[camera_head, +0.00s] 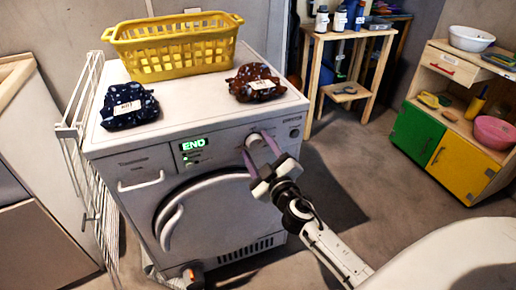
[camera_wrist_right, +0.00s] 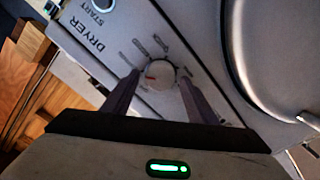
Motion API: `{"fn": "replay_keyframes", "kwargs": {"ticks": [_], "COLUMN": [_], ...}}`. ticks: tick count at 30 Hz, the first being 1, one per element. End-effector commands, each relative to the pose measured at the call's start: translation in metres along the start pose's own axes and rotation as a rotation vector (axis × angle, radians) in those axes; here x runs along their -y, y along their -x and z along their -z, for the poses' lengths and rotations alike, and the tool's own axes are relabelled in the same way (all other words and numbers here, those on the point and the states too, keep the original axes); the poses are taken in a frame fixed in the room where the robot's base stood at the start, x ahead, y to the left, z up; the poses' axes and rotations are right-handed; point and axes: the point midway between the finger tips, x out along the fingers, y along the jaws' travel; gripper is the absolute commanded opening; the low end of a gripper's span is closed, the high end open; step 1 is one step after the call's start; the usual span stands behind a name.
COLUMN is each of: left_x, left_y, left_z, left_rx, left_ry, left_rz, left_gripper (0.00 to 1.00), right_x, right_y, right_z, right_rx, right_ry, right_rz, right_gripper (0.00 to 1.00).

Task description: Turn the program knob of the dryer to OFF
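The dryer (camera_head: 135,215) is a white front-loader with a green display (camera_head: 194,144) that seems to read END. Its round program knob (camera_head: 254,140) is on the control panel, right of the display. In the right wrist view the knob (camera_wrist_right: 160,75) has a red mark pointing left in the picture; the labels around it are too small to read surely. My right gripper (camera_head: 261,152) is at the panel with its purple fingers apart. In the wrist view the fingertips (camera_wrist_right: 159,78) are on either side of the knob, with slight gaps apparent. My left gripper is not in view.
A yellow basket (camera_head: 175,66), a dark blue cloth bundle (camera_head: 129,105) and a brown one (camera_head: 256,82) are on the dryer top. A drying rack (camera_head: 88,150) stands at its left. A wooden shelf (camera_head: 341,92) and a cabinet (camera_head: 418,135) stand right, beyond open floor.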

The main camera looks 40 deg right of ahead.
Motion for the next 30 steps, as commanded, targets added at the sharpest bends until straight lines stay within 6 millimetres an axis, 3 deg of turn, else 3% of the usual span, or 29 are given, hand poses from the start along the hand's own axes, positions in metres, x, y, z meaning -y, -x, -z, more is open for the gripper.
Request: {"fn": "replay_keyframes", "kwargs": {"ticks": [1, 6, 17, 30], "left_x": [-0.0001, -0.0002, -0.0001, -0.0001], "left_y": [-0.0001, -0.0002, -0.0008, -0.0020], "left_z": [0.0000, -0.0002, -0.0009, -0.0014], "left_rx": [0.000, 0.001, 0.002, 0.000], "left_ry": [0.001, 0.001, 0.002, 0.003], "left_rz": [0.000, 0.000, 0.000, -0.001], "left_gripper": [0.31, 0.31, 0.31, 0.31], "right_x": [0.0000, 0.0000, 0.0004, 0.0017], "right_y": [0.0002, 0.0003, 0.0004, 0.0005], "right_z": [0.0000, 0.0000, -0.0002, -0.0007], "right_rx": [0.000, 0.000, 0.000, 0.000], "right_ry": [0.000, 0.000, 0.056, 0.393], "right_rz": [0.000, 0.000, 0.000, 0.000], "right_gripper": [0.43, 0.15, 0.15, 0.15]}}
